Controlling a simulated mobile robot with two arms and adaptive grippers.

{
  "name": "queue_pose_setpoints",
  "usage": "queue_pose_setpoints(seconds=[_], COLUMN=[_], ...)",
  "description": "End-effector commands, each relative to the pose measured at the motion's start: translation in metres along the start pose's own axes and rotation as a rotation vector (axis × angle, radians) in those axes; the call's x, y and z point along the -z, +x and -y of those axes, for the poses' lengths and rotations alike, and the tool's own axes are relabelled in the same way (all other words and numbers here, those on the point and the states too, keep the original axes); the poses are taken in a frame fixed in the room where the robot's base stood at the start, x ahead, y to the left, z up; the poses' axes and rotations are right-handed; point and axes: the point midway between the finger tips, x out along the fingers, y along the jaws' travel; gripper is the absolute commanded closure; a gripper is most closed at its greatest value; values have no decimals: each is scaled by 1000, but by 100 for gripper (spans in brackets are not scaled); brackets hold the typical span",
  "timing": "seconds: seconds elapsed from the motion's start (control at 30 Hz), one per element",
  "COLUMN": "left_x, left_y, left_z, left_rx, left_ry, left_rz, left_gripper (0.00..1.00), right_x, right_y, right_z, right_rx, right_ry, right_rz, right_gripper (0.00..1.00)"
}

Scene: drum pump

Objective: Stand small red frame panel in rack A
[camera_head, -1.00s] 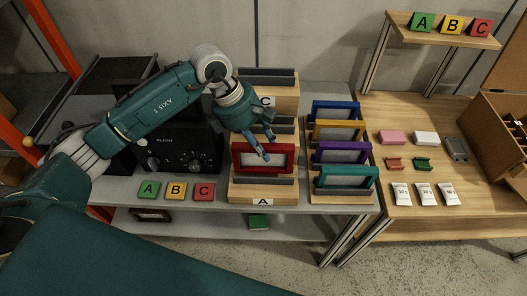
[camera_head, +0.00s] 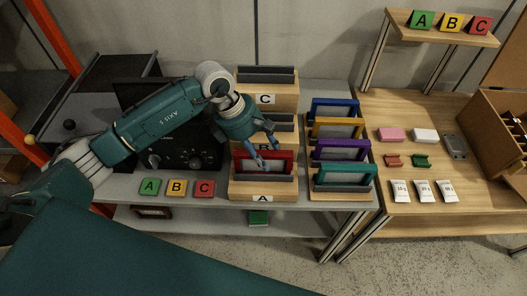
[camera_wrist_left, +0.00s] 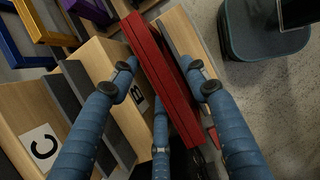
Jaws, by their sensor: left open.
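The small red frame panel (camera_head: 284,156) stands in rack A (camera_head: 284,192), the front wooden rack with the "A" label. It looks upright behind the rack's dark front strip. My left gripper (camera_head: 267,156) is over its top edge, with fingers on either side. In the left wrist view the red panel (camera_wrist_left: 154,62) lies between the spread fingers of my left gripper (camera_wrist_left: 166,82), and I see gaps beside the tips. The panel's lower part is hidden in the rack. My right gripper is not in view.
Rack B is mostly hidden behind my left gripper, and rack C (camera_head: 282,95) stands behind it. To the right, a rack holds blue, yellow, purple and teal frames (camera_head: 345,174).

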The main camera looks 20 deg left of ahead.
Motion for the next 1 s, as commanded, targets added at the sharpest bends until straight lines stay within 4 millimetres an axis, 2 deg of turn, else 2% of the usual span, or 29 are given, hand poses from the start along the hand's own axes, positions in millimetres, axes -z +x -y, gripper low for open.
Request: queue_pose_setpoints(seconds=[0.1,0.17,0.27,0.5,0.7,0.83,1.0], left_x=[-2,0,0,0,0,0,-1], left_y=[-4,-9,-26,-78,-110,-120,-123], left_z=[0,-2,-2,-2,-1,0,0], left_rx=[0,-5,-6,-7,-4,-2,0], left_ry=[0,1,2,1,0,-1,0], left_rz=[0,1,0,1,1,0,0], left_gripper=[54,54,54,54,54,54,54], right_x=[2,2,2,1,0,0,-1], right_y=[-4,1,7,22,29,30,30], right_z=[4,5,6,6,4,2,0], right_rx=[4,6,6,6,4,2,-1], right_ry=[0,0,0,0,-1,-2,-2], right_rz=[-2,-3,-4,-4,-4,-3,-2], right_gripper=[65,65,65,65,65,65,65])
